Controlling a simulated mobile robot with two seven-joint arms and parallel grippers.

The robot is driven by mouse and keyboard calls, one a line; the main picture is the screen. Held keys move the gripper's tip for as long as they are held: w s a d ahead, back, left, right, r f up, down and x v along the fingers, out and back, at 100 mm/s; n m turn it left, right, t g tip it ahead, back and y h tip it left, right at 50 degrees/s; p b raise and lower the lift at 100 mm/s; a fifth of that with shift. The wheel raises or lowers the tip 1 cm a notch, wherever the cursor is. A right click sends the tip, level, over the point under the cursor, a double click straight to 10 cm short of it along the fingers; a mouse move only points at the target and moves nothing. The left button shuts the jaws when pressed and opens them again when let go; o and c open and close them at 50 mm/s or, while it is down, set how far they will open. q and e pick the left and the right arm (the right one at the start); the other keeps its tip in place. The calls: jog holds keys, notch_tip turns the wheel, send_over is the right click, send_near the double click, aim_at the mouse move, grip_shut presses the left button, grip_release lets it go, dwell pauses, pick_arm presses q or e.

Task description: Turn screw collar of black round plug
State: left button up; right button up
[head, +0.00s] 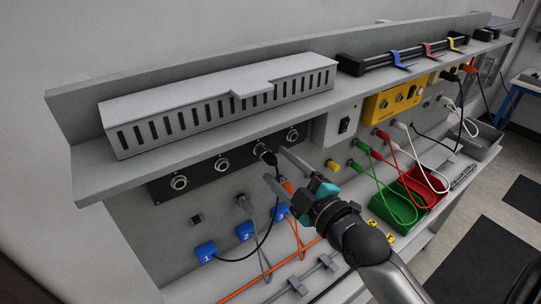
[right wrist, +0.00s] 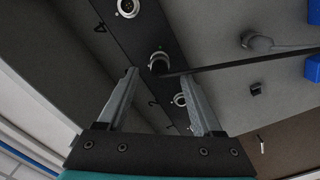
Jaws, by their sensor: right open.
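The black round plug (head: 262,150) sits in a round socket of the dark panel (head: 200,175) under the shelf, its black cable running down. In the right wrist view the plug (right wrist: 159,63) shows just beyond the fingertips, between them in the picture, with its cable leading off to the right. My right gripper (head: 275,166) is open, with its two fingers pointing at the plug from the front right. In the right wrist view the right gripper (right wrist: 159,75) has a wide gap and holds nothing. Contact with the collar cannot be seen. My left gripper is out of view.
Other round sockets (head: 222,164) flank the plug. A grey slotted box (head: 215,105) sits on the shelf above. Blue numbered blocks (head: 206,252) and orange cables (head: 265,283) lie below. A green bin (head: 397,212) and a red bin (head: 425,190) stand to the right.

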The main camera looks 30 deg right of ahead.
aim_at(276, 164)
jog(key=shift+w+a, duration=0.15)
jog(key=shift+w, duration=0.8)
jog(key=shift+w+a, duration=0.15)
jog(key=shift+w, duration=0.75)
jog(key=shift+c, duration=0.3)
grip_shut()
